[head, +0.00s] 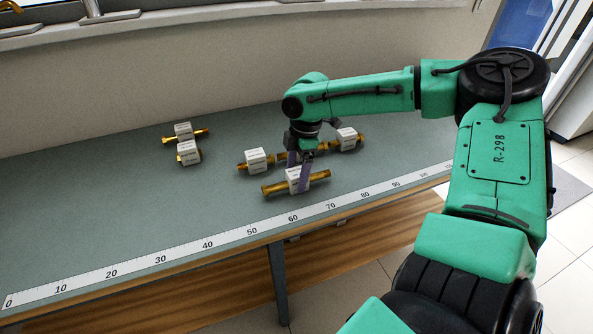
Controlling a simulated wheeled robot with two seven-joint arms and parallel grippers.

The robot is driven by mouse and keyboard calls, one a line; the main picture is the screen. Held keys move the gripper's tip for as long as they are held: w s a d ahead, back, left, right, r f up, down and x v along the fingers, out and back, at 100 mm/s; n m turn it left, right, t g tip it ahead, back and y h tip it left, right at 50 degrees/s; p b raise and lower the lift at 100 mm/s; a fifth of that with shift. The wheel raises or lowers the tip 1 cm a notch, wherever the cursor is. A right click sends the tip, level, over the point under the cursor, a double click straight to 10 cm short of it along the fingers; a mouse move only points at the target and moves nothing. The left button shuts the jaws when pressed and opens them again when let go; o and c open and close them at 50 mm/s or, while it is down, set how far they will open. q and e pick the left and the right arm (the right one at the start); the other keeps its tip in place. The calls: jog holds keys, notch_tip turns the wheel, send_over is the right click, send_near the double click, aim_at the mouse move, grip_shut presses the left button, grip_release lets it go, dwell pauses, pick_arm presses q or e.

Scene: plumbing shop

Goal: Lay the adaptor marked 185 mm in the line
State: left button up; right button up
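My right gripper (299,176) reaches down from the right with its purple fingers on either side of the white label block of a brass adaptor (275,189). It looks shut on that adaptor, near the front ruler; I cannot tell whether the adaptor is lifted. Behind it, a brass piece with a white block (255,159) lies at the left and another (347,138) at the right, roughly in one row; the gripper partly hides the space between. Two more brass pieces with white blocks, one behind (184,130) and one in front (188,152), lie farther left. The labels are too small to read. My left gripper is not in view.
The grey-green bench top (100,215) is clear at the left. A white ruler strip (160,262) runs along its front edge. A wall (220,60) with a window sill stands behind. A wooden shelf (220,290) is below the bench.

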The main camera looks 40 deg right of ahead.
jog(key=shift+r, duration=0.1)
notch_tip(320, 180, up, 12)
jog(key=d, duration=0.1)
jog(key=shift+s+d+p, duration=0.25)
jog(key=shift+d+p, duration=0.05)
jog(key=shift+d, duration=0.05)
